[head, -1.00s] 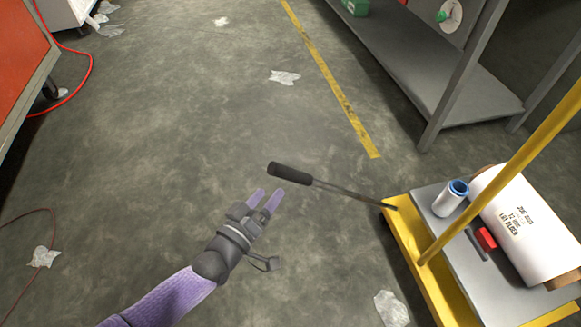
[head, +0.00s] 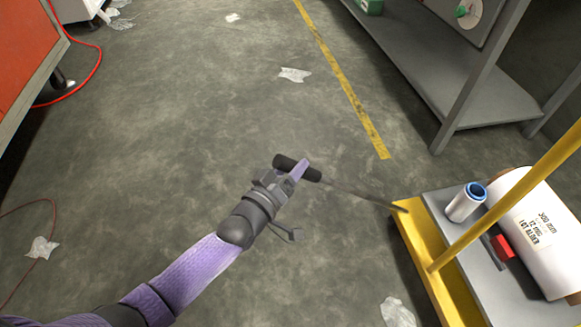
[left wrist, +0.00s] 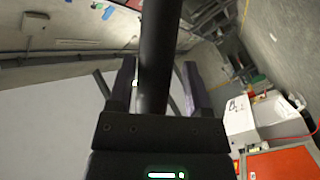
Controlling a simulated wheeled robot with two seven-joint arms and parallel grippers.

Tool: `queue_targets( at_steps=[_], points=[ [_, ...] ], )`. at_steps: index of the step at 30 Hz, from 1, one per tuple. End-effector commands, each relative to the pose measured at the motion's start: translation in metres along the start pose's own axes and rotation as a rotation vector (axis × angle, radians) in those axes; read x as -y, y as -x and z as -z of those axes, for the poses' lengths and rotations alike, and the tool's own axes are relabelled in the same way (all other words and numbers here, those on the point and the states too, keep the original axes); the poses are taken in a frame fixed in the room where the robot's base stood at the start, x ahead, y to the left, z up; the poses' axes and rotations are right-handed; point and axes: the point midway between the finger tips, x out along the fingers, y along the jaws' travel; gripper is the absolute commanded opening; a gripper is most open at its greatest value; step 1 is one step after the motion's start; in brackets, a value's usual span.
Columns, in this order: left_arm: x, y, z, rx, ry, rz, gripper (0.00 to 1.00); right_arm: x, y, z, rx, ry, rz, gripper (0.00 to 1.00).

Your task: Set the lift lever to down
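The lift lever is a thin dark rod with a black grip (head: 313,174). It reaches out to the left from a yellow and grey cart (head: 408,228), over the floor. My left gripper (head: 294,171) is at the grip, with a purple finger across its middle. In the left wrist view the black grip (left wrist: 158,55) runs between the two fingers, with a gap showing on each side, so the gripper is open around it. Part of the grip is hidden behind the finger in the head view. My right gripper is not in view.
A large white roll (head: 540,235), a small blue-rimmed roll (head: 462,206) and a red block (head: 503,246) are on the cart, behind its yellow bar (head: 500,205). A grey shelf (head: 445,75) stands at upper right, a red cabinet (head: 25,55) at left. The floor between is mostly clear.

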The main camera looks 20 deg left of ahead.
Motion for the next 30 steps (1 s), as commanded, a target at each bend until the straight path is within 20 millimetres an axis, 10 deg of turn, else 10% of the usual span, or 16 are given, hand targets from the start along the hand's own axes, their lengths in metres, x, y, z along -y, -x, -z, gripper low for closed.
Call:
queue_targets(
  at_steps=[9, 30],
  points=[
    [0.0013, 0.0004, -0.0002, 0.001, 0.000, 0.003, 0.00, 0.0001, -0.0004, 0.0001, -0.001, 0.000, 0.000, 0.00],
    [0.0038, 0.0005, 0.0005, 0.001, -0.002, 0.008, 0.00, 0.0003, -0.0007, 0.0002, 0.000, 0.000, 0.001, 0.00]
  ],
)
